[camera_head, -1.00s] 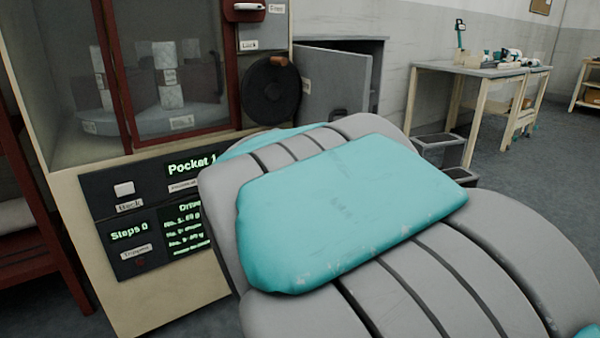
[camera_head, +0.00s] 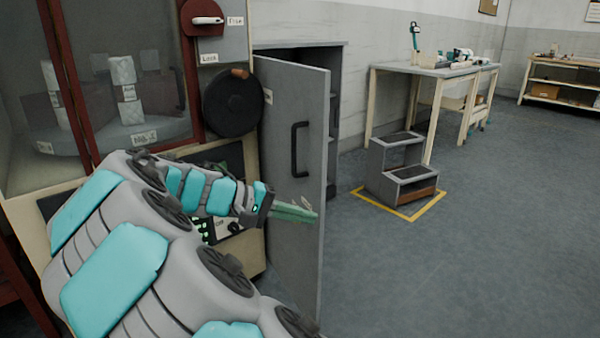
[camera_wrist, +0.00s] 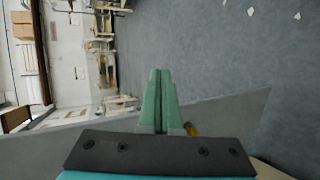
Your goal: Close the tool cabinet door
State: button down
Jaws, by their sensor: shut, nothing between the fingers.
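The grey tool cabinet (camera_head: 335,110) stands against the back wall, right of the machine, in the head view. Its grey door (camera_head: 295,200) stands open, swung out toward me, with a dark vertical handle (camera_head: 300,148) on the face I see. My gripper (camera_head: 316,215) is shut and empty, in front of the door's lower part near its free edge. I cannot tell whether it touches the door. In the wrist view my green fingers (camera_wrist: 158,75) are together, with a grey panel edge (camera_wrist: 235,108), likely the door's, just beyond them.
The machine with a glass window (camera_head: 130,90) and a black round wheel (camera_head: 232,102) stands at left. A grey step stool (camera_head: 395,178) sits in a yellow floor outline right of the cabinet. A workbench (camera_head: 430,70) stands behind it. The floor (camera_head: 480,240) at right is clear.

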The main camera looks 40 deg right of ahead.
jog(key=w+r+h, duration=0.2)
jog(key=w+h, duration=0.1)
jog(key=w, duration=0.4)
jog(key=n+t+h+p, duration=0.2)
jog(key=h, duration=0.1)
send_near(313, 174)
jog(key=d, duration=0.2)
jog(key=d+p, duration=0.1)
jog(key=d, duration=0.1)
jog(key=s+d, duration=0.1)
jog(key=d, duration=0.1)
jog(key=shift+d+r, duration=0.1)
jog(key=shift+d, duration=0.3)
